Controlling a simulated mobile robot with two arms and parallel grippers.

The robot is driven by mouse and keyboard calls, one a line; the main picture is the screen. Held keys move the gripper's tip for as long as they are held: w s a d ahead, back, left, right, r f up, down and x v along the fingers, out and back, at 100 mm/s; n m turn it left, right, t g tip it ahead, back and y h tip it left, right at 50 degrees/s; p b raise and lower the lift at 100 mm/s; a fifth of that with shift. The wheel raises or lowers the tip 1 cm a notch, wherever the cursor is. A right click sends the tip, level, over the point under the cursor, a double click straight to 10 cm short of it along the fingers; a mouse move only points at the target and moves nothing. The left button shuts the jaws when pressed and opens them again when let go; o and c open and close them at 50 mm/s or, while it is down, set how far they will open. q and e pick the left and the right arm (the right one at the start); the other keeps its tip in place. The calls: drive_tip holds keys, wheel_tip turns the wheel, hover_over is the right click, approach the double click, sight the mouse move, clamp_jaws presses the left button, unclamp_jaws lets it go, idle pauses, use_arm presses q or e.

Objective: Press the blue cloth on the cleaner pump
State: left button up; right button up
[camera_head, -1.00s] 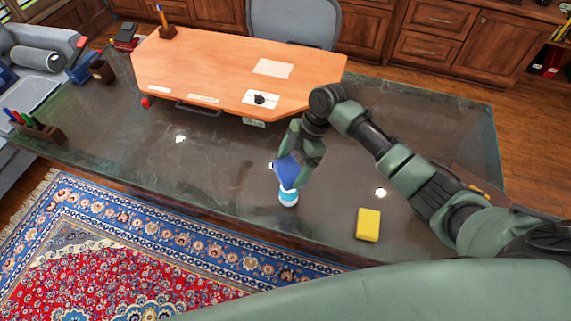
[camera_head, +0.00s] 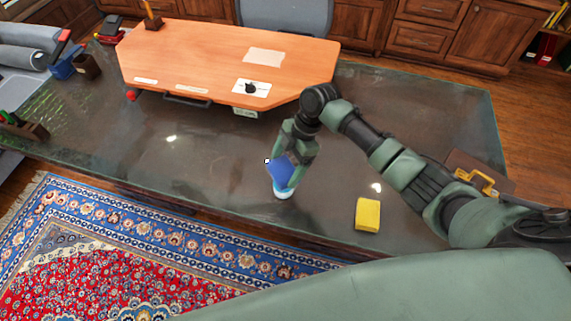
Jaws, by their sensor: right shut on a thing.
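The blue cloth (camera_head: 280,171) is in my right gripper (camera_head: 282,166), near the front edge of the dark desk. My right gripper points down and is shut on the cloth. The cleaner pump (camera_head: 283,193) is a small blue and white container directly below the cloth. Only its lower part shows; the cloth and gripper hide its top. The cloth appears to touch the top of the pump, but the contact itself is hidden. My left gripper is not in view.
The dark desk (camera_head: 215,170) has clear room left of the pump. A yellow sponge (camera_head: 368,215) lies to the right. An orange wooden board (camera_head: 210,60) with papers is behind. A brown case (camera_head: 480,180) lies partly behind my right arm. A patterned rug (camera_head: 130,260) covers the floor in front.

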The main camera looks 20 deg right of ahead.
sight(286, 168)
idle(0.7)
drive_tip(key=shift+f+b, duration=0.65)
drive_tip(key=shift+f, duration=0.3)
idle(0.6)
drive_tip(key=shift+r, duration=0.1)
idle(0.4)
wheel_tip(286, 168, up, 7)
drive_tip(key=p, duration=0.6)
idle(0.8)
